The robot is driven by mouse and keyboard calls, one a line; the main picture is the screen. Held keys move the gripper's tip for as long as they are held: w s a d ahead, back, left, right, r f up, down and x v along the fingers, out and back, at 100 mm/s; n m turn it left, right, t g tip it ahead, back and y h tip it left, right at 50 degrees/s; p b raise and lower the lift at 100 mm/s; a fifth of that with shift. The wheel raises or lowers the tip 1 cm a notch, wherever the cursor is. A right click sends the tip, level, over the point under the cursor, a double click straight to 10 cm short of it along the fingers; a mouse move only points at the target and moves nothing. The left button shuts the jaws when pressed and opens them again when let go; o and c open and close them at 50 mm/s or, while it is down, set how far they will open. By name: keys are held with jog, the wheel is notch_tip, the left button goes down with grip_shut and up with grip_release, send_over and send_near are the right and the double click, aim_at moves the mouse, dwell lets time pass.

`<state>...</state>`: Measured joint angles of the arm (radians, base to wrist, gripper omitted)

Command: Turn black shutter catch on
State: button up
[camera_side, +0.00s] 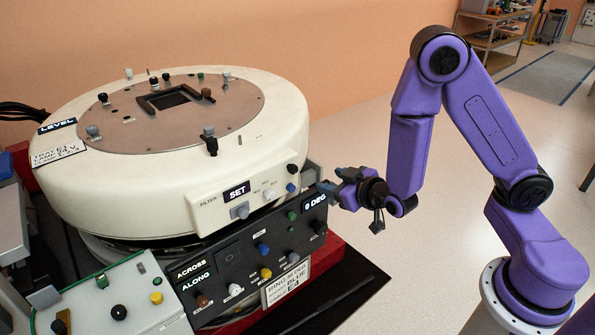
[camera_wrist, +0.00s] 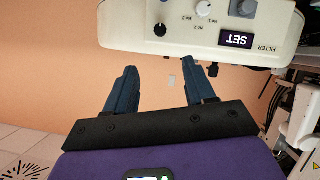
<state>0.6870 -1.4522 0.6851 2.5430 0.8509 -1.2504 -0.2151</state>
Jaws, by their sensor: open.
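No part is labelled as the shutter catch, and I cannot tell which black piece it is. The top plate is not visible there.
The cream housing (camera_side: 100,205) carries a SET label (camera_side: 237,191) and several knobs; a black knob (camera_wrist: 160,29) shows beyond my fingers. The black panel (camera_side: 230,258) has coloured knobs. A pale control box (camera_side: 120,300) stands front left. Open floor lies right of the instrument.

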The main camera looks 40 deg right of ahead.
aim_at(295, 170)
jog(key=x, duration=1.7)
grip_shut()
